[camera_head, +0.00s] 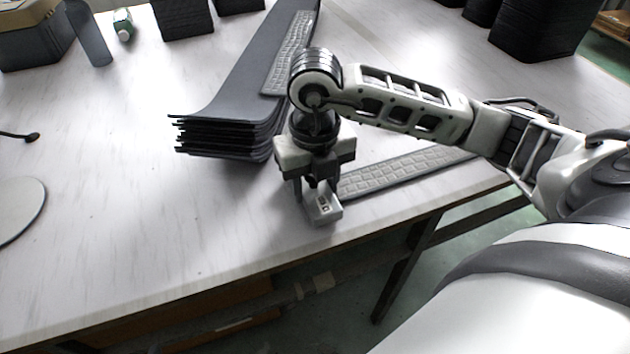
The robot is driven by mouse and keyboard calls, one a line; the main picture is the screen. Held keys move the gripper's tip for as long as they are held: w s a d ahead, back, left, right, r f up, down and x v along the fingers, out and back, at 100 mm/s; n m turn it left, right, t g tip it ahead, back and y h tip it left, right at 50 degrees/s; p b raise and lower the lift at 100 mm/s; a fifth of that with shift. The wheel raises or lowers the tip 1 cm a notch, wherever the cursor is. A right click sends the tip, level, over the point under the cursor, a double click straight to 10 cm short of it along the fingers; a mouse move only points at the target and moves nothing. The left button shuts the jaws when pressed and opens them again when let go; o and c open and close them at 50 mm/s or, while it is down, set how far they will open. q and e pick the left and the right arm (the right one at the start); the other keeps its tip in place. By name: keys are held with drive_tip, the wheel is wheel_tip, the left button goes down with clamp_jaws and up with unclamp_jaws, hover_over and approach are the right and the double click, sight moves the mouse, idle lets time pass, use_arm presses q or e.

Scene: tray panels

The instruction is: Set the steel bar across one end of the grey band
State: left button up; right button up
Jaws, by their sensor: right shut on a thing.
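My right gripper (318,188) points down near the table's front edge, shut on a short pale metal block (322,212), which looks like the steel bar. The gripper hides part of it. A long grey band (405,167) with a raised grid pattern lies flat on the table. Its left end is right beside the gripper and the bar; I cannot tell whether the bar touches it. A similar patterned strip (290,55) lies along the stack of dark grey panels. My left gripper is not in view.
The stack of dark grey panels (225,115), with upturned near edges, stands left of and behind my right gripper. Black stacks (545,30) stand at the back right. A green bottle (123,25) and a box (35,35) are at the back left.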

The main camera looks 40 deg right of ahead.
drive_tip(key=o, duration=1.3)
drive_tip(key=shift+o, duration=0.2)
use_arm(q)
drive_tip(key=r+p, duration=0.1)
drive_tip(key=p, duration=0.2)
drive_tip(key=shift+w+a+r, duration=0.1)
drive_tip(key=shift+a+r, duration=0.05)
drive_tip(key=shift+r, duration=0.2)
use_arm(e)
wheel_tip(320, 180, up, 16)
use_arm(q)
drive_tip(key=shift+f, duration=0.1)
